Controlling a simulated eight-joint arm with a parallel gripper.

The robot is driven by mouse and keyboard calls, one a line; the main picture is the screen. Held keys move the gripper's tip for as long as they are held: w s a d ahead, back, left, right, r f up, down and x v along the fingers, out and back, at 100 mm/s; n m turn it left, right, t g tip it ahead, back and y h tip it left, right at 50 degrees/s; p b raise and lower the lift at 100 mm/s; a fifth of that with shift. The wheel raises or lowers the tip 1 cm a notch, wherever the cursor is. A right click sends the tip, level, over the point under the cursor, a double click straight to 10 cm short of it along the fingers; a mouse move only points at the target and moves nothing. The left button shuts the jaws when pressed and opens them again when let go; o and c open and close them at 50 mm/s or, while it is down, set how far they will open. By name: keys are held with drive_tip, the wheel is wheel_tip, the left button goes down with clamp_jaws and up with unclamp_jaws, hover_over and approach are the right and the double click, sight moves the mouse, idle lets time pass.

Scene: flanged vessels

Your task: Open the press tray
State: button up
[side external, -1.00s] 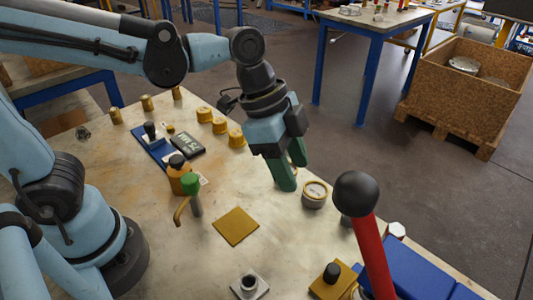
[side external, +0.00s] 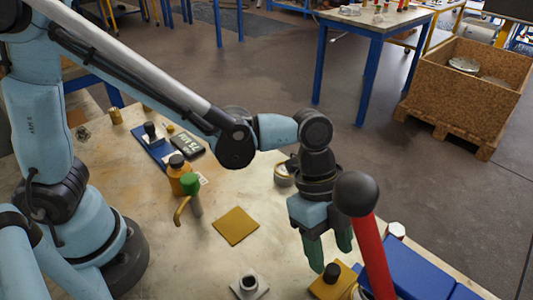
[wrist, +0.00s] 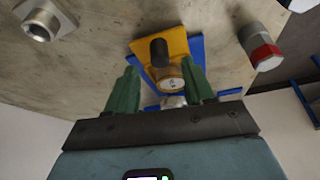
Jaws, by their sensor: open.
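My gripper (side external: 331,260) points down, open and empty, just above a yellow plate with a black knob (side external: 332,272) at the front of the table. In the wrist view the black knob (wrist: 159,52) shows between the green fingers (wrist: 160,72), with the yellow plate (wrist: 178,40) around it. A blue part (wrist: 197,48) lies under the yellow plate, and a round brass-rimmed dial (wrist: 170,83) sits beside the knob. No gap or contact between fingers and knob can be made out. I cannot tell which of these parts is the press tray.
A red lever with a black ball (side external: 356,193) rises close to my gripper's right. A blue block (side external: 415,272) and a white hex-topped part (side external: 396,230) are further right. A threaded metal fitting (side external: 249,284) stands left; a flat yellow square (side external: 236,226) lies on the table.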

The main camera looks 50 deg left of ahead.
sight(332, 267)
drive_tip(key=shift+x, duration=1.9)
clamp_jaws()
